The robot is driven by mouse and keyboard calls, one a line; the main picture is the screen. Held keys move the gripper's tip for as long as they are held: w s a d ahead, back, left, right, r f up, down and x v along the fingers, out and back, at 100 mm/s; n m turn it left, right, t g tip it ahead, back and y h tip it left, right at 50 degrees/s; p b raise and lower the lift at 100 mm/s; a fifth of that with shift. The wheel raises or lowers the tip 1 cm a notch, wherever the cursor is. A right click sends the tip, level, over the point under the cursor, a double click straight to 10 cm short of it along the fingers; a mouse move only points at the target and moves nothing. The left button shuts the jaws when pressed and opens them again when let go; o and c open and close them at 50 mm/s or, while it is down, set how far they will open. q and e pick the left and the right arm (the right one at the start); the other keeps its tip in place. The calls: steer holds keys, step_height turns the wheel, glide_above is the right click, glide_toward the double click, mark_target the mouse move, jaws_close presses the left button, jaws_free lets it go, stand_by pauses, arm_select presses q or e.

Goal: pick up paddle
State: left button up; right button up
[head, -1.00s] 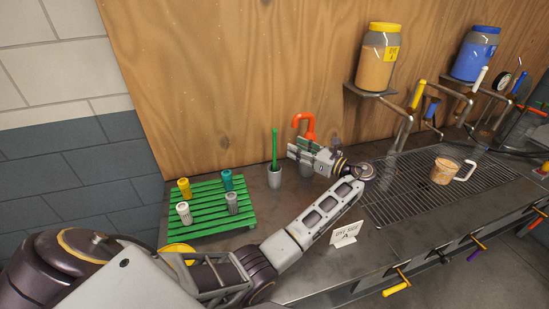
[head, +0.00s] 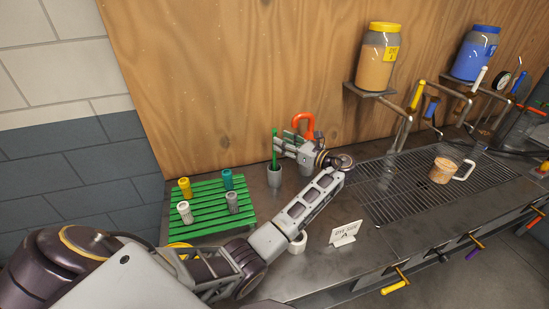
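A thin green upright handle (head: 275,148) rises from a grey cup (head: 275,179) on the metal counter. A red hooked handle (head: 308,122) stands behind my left gripper, its lower part hidden. I cannot tell for sure which of the two is the paddle. My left gripper (head: 280,146) comes in from the right, fingers pointing left, at the green handle's height. Its fingers look parted and close beside the handle; whether they touch it or go around it is unclear. My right gripper is out of view.
A green slatted rack (head: 210,223) with several small cylinders stands left of the cup. A white sign (head: 345,233) and a handled mug (head: 443,171) on a grate (head: 400,200) lie to the right. The plywood wall (head: 220,90) is close behind.

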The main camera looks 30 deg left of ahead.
mark_target(274, 131)
arm_select(q)
steer(key=a, duration=0.3)
steer(key=a+p, duration=0.1)
steer(key=shift+w+a, duration=0.3)
steer(key=shift+a, duration=0.1)
steer(key=shift+c, duration=0.4)
jaws_close()
